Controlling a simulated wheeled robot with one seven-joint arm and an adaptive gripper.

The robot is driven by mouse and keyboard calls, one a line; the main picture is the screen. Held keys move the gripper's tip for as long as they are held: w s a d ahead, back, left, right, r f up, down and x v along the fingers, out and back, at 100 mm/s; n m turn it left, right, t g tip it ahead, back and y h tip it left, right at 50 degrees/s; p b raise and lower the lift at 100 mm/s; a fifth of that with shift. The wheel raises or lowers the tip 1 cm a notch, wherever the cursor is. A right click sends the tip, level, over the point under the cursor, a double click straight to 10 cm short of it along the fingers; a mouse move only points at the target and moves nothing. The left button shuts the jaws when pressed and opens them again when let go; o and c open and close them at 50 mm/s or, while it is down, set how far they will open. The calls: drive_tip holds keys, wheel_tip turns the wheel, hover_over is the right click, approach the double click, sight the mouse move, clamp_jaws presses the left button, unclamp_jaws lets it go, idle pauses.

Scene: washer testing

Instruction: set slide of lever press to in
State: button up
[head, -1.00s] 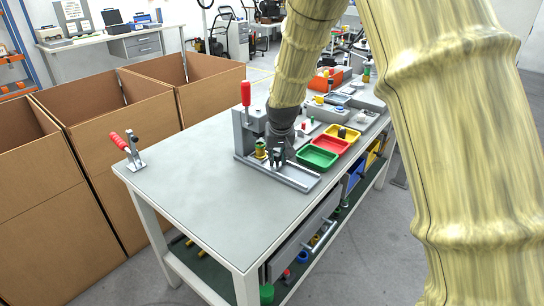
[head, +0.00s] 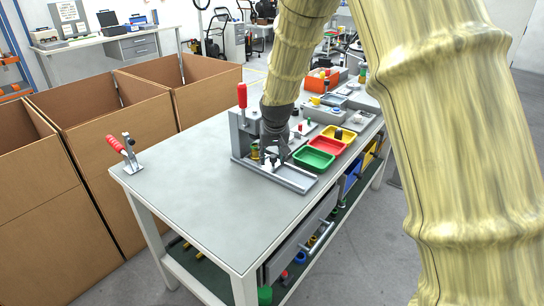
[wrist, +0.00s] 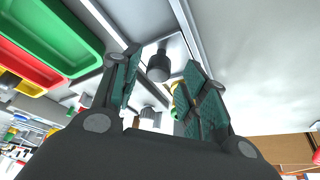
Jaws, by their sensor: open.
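The lever press (head: 240,132) is a grey block with an upright red lever handle (head: 242,95). It stands at the far left part of the bench, with a flat grey slide track (head: 294,180) in front. My gripper (head: 276,160) is low over the track beside the press body, and it hides part of the press. In the wrist view my gripper (wrist: 160,58) is open and empty. A dark round knob (wrist: 158,67) on a silver plate shows between its two fingers; whether the fingers are around it or above it I cannot tell.
A green tray (head: 313,158), a red tray (head: 328,146) and a yellow tray (head: 338,133) stand right of the press. A toggle clamp with a red grip (head: 116,144) is at the bench's left corner. The near bench top (head: 215,205) is clear.

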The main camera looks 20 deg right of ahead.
drive_tip(key=d+v, duration=0.1)
drive_tip(key=v, duration=0.9)
drive_tip(key=shift+s+a+r, duration=0.25)
drive_tip(key=shift+a+r, duration=0.15)
